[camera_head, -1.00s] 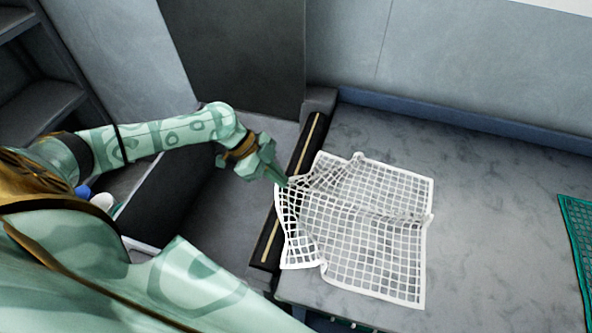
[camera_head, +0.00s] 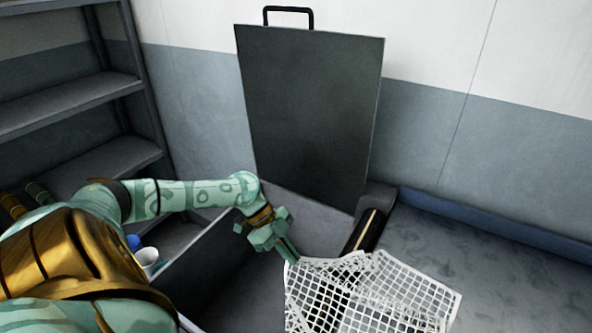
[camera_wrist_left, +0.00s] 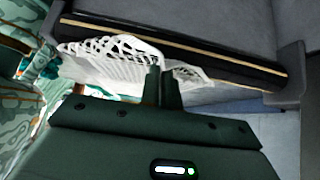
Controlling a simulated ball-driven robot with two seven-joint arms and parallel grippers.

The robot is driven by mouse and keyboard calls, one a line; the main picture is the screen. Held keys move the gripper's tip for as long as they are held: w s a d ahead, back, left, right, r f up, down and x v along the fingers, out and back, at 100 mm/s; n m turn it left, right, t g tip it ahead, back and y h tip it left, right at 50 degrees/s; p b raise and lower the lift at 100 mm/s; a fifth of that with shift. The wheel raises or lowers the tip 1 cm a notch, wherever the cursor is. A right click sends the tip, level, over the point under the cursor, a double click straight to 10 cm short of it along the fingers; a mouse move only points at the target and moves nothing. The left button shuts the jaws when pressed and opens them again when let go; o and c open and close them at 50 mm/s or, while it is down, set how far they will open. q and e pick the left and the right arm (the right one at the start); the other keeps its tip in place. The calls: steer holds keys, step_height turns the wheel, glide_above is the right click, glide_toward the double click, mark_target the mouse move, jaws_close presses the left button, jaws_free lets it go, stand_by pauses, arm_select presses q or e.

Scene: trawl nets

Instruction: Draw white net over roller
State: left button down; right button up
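The white net (camera_head: 372,292) lies over the black roller (camera_head: 368,230) with the pale stripe; its left part reaches past the roller toward the bin side. The lower part of the net is cut off by the picture edge. My left gripper (camera_head: 292,256) is at the net's upper left corner, on the bin side of the roller. In the left wrist view the fingers (camera_wrist_left: 164,88) are close together on the edge of the net (camera_wrist_left: 110,62), and the roller (camera_wrist_left: 190,48) runs behind it. My right gripper is not in view.
A dark upright panel with a handle (camera_head: 312,110) stands behind the grey bin (camera_head: 215,262). The grey table (camera_head: 500,265) right of the roller is clear toward the blue edge strip (camera_head: 480,222). Shelves (camera_head: 75,100) stand at the left, with a white cup (camera_head: 147,258) below.

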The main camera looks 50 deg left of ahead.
arm_select(q)
step_height(320, 180, down, 9)
steer(key=b, duration=0.5)
steer(key=c, duration=2)
jaws_free()
steer(key=shift+r, duration=0.1)
steer(key=o, duration=1.7)
steer(key=shift+r, duration=0.1)
steer(key=r+y+p, duration=0.1)
steer(key=r+p, duration=0.1)
steer(key=p, duration=0.1)
steer(key=a+r+y+p, duration=0.1)
steer(key=y+p, duration=0.1)
steer(key=p, duration=0.1)
steer(key=a+r+g+y+p, duration=0.1)
steer(key=r+p, duration=0.1)
steer(key=shift+s+r+p, duration=0.3)
steer(key=shift+r+p, duration=0.05)
steer(key=shift+p, duration=0.05)
